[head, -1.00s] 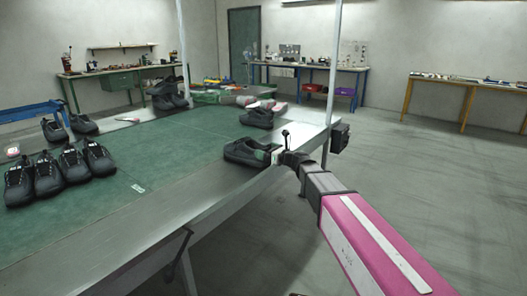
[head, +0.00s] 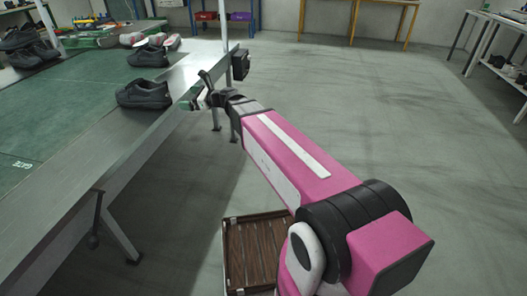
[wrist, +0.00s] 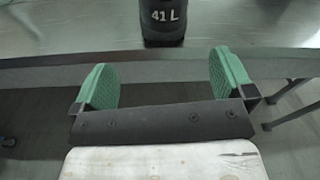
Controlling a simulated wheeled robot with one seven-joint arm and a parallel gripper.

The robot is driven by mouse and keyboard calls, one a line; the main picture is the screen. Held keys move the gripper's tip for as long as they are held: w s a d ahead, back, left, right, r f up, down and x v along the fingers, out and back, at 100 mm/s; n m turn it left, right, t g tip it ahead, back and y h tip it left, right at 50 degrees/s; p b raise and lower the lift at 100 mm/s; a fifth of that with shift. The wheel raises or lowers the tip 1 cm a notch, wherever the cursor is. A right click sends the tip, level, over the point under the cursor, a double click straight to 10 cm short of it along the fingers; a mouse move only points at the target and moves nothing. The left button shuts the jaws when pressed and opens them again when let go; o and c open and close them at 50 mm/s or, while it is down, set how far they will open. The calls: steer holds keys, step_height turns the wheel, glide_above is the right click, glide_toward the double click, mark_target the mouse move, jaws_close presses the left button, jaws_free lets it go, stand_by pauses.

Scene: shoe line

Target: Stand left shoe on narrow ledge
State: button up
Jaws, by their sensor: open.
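A black shoe with "41 L" on its heel (wrist: 163,20) stands upright on the steel strip at the table's edge, heel towards me. It also shows in the head view (head: 145,94). The steel strip (head: 118,148) runs along the table's near side as a narrow ledge. My gripper (wrist: 164,78) is open and empty, its two green pads wide apart. In the head view my gripper (head: 192,102) is just off the table edge, to the right of the shoe and apart from it.
Another black shoe (head: 148,57) stands farther along the table, with more dark shoes (head: 28,50) at the far left. A post rises at the table's far corner. A brown crate (head: 255,250) sits on the floor near my base. Floor to the right is open.

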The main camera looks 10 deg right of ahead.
steer(key=s+d+f+n+g+h, duration=0.2)
steer(key=s+d+f+n+h, duration=0.3)
steer(key=d, duration=0.5)
steer(key=s+d+f+n+g+h, duration=0.2)
steer(key=s+d+f+n+h, duration=0.3)
steer(key=s+d+f+n, duration=0.2)
steer(key=s+d+f+n+g+h, duration=0.2)
steer(key=s+d+f+n+h, duration=0.3)
steer(key=d+f+n, duration=0.3)
steer(key=s+d+f, duration=0.1)
steer(key=d+f, duration=0.2)
steer(key=d, duration=0.4)
steer(key=shift+s+f+n+g, duration=0.3)
steer(key=shift+f+n+g, duration=0.05)
steer(key=shift+n+g, duration=0.05)
